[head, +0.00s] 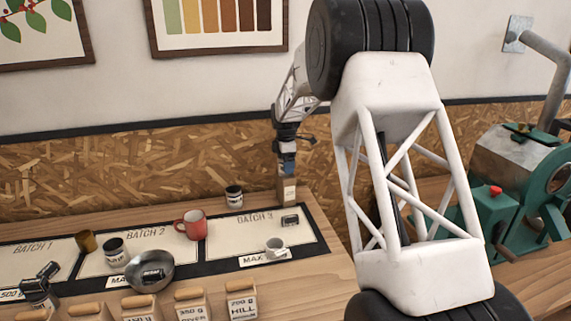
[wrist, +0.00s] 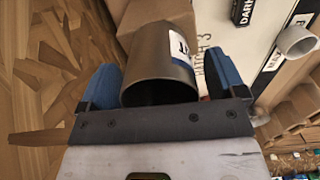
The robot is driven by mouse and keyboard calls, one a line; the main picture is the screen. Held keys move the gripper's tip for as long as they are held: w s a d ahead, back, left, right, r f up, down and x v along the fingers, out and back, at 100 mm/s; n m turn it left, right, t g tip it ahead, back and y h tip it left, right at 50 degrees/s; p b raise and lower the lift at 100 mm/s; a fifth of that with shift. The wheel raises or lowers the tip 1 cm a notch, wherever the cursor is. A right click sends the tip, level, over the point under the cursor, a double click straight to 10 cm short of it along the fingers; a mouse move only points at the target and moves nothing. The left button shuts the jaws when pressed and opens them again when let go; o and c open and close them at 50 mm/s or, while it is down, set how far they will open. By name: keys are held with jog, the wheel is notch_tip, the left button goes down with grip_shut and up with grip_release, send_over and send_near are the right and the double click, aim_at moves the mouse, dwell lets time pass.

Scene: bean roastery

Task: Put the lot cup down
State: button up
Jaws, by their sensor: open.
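A dark grey-brown metal cup (wrist: 160,70) with a white and blue label, apparently the lot cup, stands between the blue fingers of my gripper (wrist: 163,66) in the wrist view. My gripper is open around it; I cannot tell whether a finger touches it. A tan block-like thing (wrist: 150,14) shows just beyond the cup. In the head view my gripper (head: 288,160) is at the back right of the counter, just above a tan thing with a white label (head: 288,190). The cup is hard to make out there.
A red mug (head: 190,226), a dark jar (head: 234,196) and a metal bowl (head: 150,272) stand left. Labelled bags (head: 241,302) line the front. A green roaster (head: 500,190) is right.

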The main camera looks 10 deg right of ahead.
notch_tip(320, 180, up, 12)
dwell(0.6)
dwell(0.5)
jog(key=shift+s, duration=0.1)
jog(key=s+a+r+m, duration=0.1)
jog(key=s+r+m, duration=0.15)
jog(key=s, duration=0.75)
jog(key=s+a+r+m+t, duration=0.15)
jog(key=s+m, duration=0.25)
jog(key=s, duration=0.7)
jog(key=s+a+r+m, duration=0.2)
jog(key=s+r+m, duration=0.1)
jog(key=s, duration=0.7)
jog(key=s+f+m, duration=0.3)
jog(key=s, duration=0.7)
jog(key=s+a+f+m, duration=0.1)
jog(key=s+f+m, duration=0.1)
jog(key=s, duration=0.8)
jog(key=s+a+f+m+t, duration=0.1)
jog(key=s+f+m, duration=0.2)
jog(key=s, duration=0.6)
jog(key=shift+s+f+m, duration=0.35)
jog(key=shift+s+f, duration=0.05)
jog(key=shift+f, duration=0.05)
